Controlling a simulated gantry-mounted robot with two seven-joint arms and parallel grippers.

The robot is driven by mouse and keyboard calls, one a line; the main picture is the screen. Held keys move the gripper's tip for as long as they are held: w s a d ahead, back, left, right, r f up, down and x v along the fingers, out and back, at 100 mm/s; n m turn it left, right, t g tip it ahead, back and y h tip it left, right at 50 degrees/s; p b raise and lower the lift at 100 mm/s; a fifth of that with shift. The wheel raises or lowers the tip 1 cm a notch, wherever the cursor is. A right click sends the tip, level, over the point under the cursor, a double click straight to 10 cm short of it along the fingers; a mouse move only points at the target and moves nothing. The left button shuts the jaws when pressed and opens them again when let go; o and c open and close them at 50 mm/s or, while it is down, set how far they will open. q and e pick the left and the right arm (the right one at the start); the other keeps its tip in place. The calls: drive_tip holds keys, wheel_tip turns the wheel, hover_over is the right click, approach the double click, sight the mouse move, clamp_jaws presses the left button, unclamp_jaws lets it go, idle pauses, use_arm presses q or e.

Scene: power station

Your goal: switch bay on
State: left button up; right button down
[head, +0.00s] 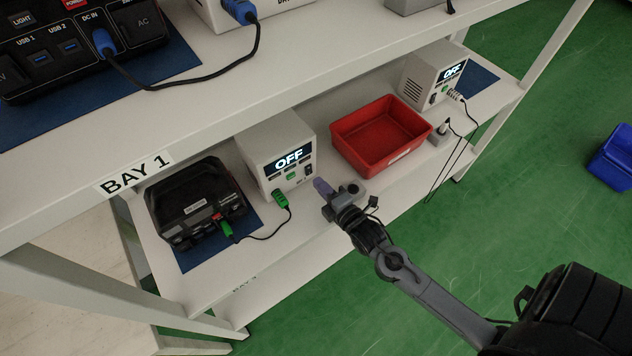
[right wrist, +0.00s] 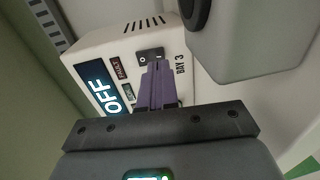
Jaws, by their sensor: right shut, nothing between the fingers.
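A white box (head: 256,158) with a lit display reading OFF (head: 289,160) stands on the lower shelf (head: 325,212). In the right wrist view the box (right wrist: 92,52) carries the label BAY 3, a FAULT light, a green light and a black rocker switch (right wrist: 149,55). My right gripper (head: 320,185) is shut and empty, in front of the box's lower right side. In the right wrist view its purple fingertips (right wrist: 160,66) are right at the switch and cover part of it; I cannot tell whether they touch. My left gripper is not in view.
A green-plugged cable (head: 282,199) links the box to a black unit (head: 195,203) at left. A red bin (head: 345,151) stands right of the box. Another white box (head: 432,77) reading OFF stands farther right. The upper shelf, labelled BAY 1 (head: 135,174), overhangs.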

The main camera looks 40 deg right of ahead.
sight(310, 174)
drive_tip(key=shift+w+d+f+b, duration=0.1)
drive_tip(key=shift+w+b, duration=0.05)
drive_tip(key=shift+w, duration=0.55)
drive_tip(key=shift+w+d+f+b, duration=0.1)
drive_tip(key=shift+w+b, duration=0.05)
drive_tip(key=shift+w, duration=0.55)
drive_tip(key=shift+w+r+p, duration=0.1)
drive_tip(key=shift+w+p, duration=0.05)
drive_tip(key=shift+p, duration=0.4)
drive_tip(key=shift+f, duration=0.25)
